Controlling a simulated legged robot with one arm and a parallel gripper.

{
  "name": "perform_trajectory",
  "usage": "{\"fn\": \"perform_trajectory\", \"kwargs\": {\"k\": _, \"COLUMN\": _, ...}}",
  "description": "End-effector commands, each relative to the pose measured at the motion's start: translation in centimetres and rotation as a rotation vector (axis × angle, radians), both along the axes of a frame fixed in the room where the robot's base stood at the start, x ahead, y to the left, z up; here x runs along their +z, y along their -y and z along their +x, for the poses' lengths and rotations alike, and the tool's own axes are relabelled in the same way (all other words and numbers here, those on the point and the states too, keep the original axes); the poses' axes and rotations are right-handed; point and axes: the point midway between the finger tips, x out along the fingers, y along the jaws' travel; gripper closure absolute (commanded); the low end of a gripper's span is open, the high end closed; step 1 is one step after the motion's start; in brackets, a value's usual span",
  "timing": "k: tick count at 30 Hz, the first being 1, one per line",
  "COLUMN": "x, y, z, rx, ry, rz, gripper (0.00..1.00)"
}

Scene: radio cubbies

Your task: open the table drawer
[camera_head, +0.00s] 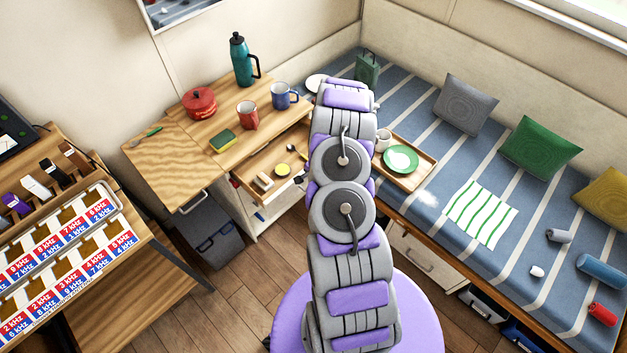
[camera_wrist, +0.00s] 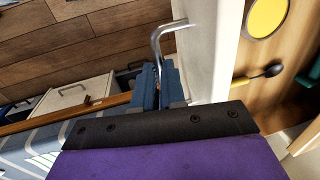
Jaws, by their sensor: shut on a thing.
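The table drawer (camera_head: 262,183) is pulled out from the wooden table (camera_head: 255,112) in the head view, and its inside shows. A light block, a yellow round thing and a dark spoon-like thing lie in it. In the wrist view the drawer's pale front (camera_wrist: 218,50) runs down the middle, with a bent metal handle (camera_wrist: 157,38) on it. My gripper (camera_wrist: 161,82) has its blue fingers shut on the handle. The far end of the handle is hidden between the fingers. In the head view my own arm hides the gripper and the drawer's right end.
A red pot (camera_head: 199,103), red mug (camera_head: 248,115), blue mug (camera_head: 284,96), teal bottle (camera_head: 240,62) and sponge (camera_head: 222,141) stand on the table. A bed (camera_head: 425,115) with a wooden tray (camera_head: 418,178) is at the right.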

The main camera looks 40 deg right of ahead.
Motion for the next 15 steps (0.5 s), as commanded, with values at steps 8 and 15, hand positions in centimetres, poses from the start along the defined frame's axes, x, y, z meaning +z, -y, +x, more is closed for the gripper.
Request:
{"fn": "perform_trajectory", "kwargs": {"k": 8, "x": -0.1, "y": -0.19, "z": -0.16, "rx": 0.002, "ry": -0.003, "rz": 0.004, "gripper": 1.0}}
{"fn": "perform_trajectory", "kwargs": {"k": 15, "x": -0.06, "y": -0.1, "z": -0.13, "rx": 0.002, "ry": -0.002, "rz": 0.004, "gripper": 0.73}}
